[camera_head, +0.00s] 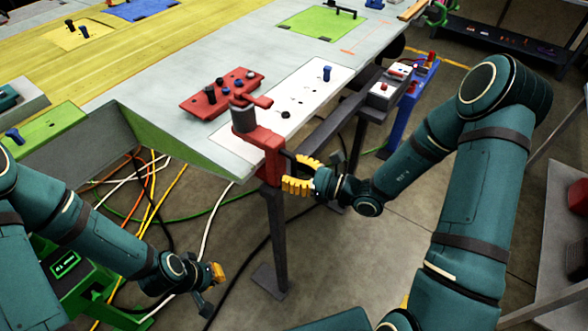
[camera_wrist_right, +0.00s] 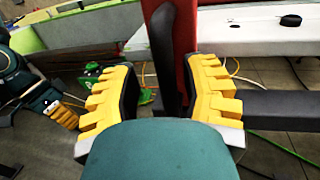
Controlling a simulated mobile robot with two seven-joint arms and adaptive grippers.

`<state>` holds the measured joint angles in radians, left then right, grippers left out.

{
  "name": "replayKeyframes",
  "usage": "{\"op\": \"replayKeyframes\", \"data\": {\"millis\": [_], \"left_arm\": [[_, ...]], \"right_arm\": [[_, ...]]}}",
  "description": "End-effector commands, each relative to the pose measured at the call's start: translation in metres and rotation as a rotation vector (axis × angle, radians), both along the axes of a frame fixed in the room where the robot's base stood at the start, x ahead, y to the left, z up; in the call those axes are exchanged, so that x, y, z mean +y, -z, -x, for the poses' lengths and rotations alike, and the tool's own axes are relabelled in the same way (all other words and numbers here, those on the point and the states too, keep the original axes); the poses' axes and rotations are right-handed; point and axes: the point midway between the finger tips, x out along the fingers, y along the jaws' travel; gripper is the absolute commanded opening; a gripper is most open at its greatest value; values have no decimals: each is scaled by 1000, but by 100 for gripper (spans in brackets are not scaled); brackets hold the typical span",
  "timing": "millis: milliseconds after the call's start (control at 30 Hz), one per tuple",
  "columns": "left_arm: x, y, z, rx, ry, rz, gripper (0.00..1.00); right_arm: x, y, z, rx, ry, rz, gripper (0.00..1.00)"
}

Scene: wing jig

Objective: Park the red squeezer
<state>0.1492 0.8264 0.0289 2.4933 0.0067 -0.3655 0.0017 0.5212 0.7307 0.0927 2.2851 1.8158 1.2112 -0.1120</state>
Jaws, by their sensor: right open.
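The red squeezer (camera_head: 262,138) sits at the near corner of the grey wing panel, with a dark round cap on top and its red body reaching down over the edge. My right gripper (camera_head: 302,176) is open just right of its lower body. In the right wrist view, the squeezer's red body (camera_wrist_right: 182,50) and a black lever (camera_wrist_right: 162,50) stand upright between the spread yellow fingers of my right gripper (camera_wrist_right: 160,85). Neither finger clearly touches them. My left gripper (camera_head: 212,278) hangs low at the left, away from the squeezer; its opening is unclear.
A red block with knobs (camera_head: 218,95) lies on the wing panel beside a white plate (camera_head: 310,95) with a blue peg (camera_head: 327,73). A dark rail on a post (camera_head: 275,240) runs beside the panel. Grey boxes (camera_head: 384,88) and a blue stand (camera_head: 410,105) are behind. Cables cross the floor.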

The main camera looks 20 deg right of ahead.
Motion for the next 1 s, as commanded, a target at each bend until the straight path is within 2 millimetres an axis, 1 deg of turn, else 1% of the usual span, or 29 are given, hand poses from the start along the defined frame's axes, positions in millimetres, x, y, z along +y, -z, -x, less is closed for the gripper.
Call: {"op": "replayKeyframes", "data": {"millis": [267,367,433,567,800,1000], "left_arm": [[0,0,0,0,-1,0,0],[0,0,0,0,-1,0,0],[0,0,0,0,-1,0,0],[0,0,0,0,-1,0,0],[0,0,0,0,0,0,0],[0,0,0,0,-1,0,0]], "right_arm": [[-2,-1,-1,-3,5,1,46],[-6,-1,1,-4,8,2,46],[-12,0,5,-3,9,3,46],[-29,-1,20,-3,11,3,46],[-65,-1,52,-3,10,3,46],[-85,-1,71,-3,5,1,46]]}}
